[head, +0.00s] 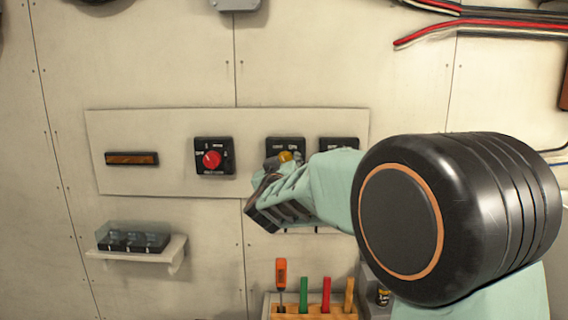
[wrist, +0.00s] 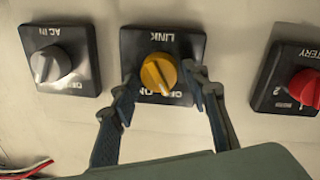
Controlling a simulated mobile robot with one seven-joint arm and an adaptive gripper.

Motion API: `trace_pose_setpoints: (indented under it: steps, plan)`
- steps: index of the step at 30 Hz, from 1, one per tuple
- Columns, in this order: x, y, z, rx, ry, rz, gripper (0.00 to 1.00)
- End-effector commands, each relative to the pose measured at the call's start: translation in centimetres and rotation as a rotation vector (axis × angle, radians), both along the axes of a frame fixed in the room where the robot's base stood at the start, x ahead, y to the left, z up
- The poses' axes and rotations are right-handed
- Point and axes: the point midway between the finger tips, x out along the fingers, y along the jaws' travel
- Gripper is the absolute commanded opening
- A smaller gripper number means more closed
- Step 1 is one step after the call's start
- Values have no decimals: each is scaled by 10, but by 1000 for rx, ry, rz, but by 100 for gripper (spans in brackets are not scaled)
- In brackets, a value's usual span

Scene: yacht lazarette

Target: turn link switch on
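The link switch is a black square plate (wrist: 195,45) with a yellow rotary knob (wrist: 158,73), seen upside down in the wrist view. The knob's pale pointer mark faces the lower, lettered edge, slightly right of centre; the position lettering is partly unreadable. My gripper (wrist: 163,84) is open, with one finger on each side of the knob and gaps visible between them. In the head view the yellow knob (head: 286,156) shows just above and behind my gripper (head: 270,178), which hides part of the plate.
A switch with a red knob (head: 211,159) is left of the link switch on the pale panel (head: 130,180). The AC IN switch (wrist: 52,62) is on its other side. Below are a small shelf (head: 170,254) and a tool rack (head: 315,316) with several coloured handles.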

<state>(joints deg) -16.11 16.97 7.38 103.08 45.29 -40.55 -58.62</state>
Motion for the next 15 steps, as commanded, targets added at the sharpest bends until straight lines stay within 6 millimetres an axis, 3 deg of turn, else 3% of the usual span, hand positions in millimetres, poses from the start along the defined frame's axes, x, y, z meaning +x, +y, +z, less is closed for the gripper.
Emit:
trace_pose_setpoints:
  steps: [1, 8, 15]
  plan:
    - [0, 0, 0, 0, 0, 0, 34]
    - [0, 0, 0, 0, 0, 0, 9]
    - [0, 0, 0, 19, -1, 0, 8]
